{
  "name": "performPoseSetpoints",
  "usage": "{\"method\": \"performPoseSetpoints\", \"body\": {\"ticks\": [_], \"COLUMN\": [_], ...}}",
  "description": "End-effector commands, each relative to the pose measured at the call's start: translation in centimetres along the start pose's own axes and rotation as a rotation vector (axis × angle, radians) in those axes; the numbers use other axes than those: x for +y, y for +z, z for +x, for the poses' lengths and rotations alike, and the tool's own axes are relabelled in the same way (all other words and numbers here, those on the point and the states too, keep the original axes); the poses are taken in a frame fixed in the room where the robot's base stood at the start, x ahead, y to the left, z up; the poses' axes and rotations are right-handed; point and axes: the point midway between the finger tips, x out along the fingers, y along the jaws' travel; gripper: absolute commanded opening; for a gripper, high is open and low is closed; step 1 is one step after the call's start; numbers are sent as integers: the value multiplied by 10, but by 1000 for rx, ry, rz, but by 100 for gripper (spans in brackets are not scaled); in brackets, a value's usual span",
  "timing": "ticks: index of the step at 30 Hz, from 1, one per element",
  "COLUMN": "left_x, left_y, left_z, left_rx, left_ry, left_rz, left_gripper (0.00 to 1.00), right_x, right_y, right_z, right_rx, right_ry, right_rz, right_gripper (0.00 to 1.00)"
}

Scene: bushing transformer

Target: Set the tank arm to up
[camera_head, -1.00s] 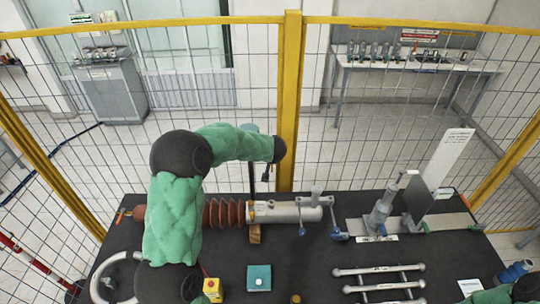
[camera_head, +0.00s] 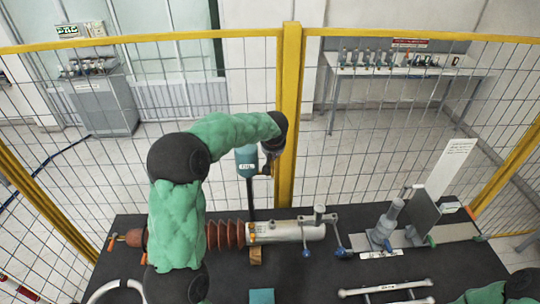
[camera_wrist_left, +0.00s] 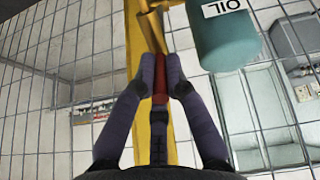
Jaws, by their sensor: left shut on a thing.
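The teal oil tank (camera_head: 247,160) with a white OIL label sits at the top of a black upright post (camera_head: 250,196) behind the table's middle. It also shows in the left wrist view (camera_wrist_left: 222,38), right of the fingers, with its label upside down. My left gripper (camera_head: 268,160) is just right of the tank in the head view, partly hidden by its own wrist. In the left wrist view its fingers (camera_wrist_left: 161,78) are closed on a red handle (camera_wrist_left: 160,88). How the handle joins the tank arm is not clear. My right gripper is out of view.
A red-brown ribbed bushing (camera_head: 226,235) with a grey cylinder (camera_head: 287,232) lies across the black table (camera_head: 225,278). A clamp fixture (camera_head: 385,228) and a rack of bars (camera_head: 388,289) are to the right. A yellow fence post (camera_head: 289,110) stands close behind my left gripper.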

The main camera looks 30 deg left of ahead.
Motion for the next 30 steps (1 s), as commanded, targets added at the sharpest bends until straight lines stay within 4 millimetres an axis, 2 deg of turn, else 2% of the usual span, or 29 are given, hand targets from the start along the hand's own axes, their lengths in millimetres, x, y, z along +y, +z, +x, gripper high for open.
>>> {"method": "performPoseSetpoints", "body": {"ticks": [17,18,20,30], "left_x": [1,1,1,1], "left_y": [1,1,1,0], "left_z": [0,0,0,-2], "left_rx": [-17,-17,-17,-15], "left_ry": [-6,-6,-6,-4], "left_rz": [1,1,1,0], "left_gripper": [0,21,37,37], "right_x": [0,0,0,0], "right_y": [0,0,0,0], "right_z": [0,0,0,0], "right_rx": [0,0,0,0], "right_ry": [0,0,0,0], "right_rz": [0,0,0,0], "right_gripper": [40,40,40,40]}}
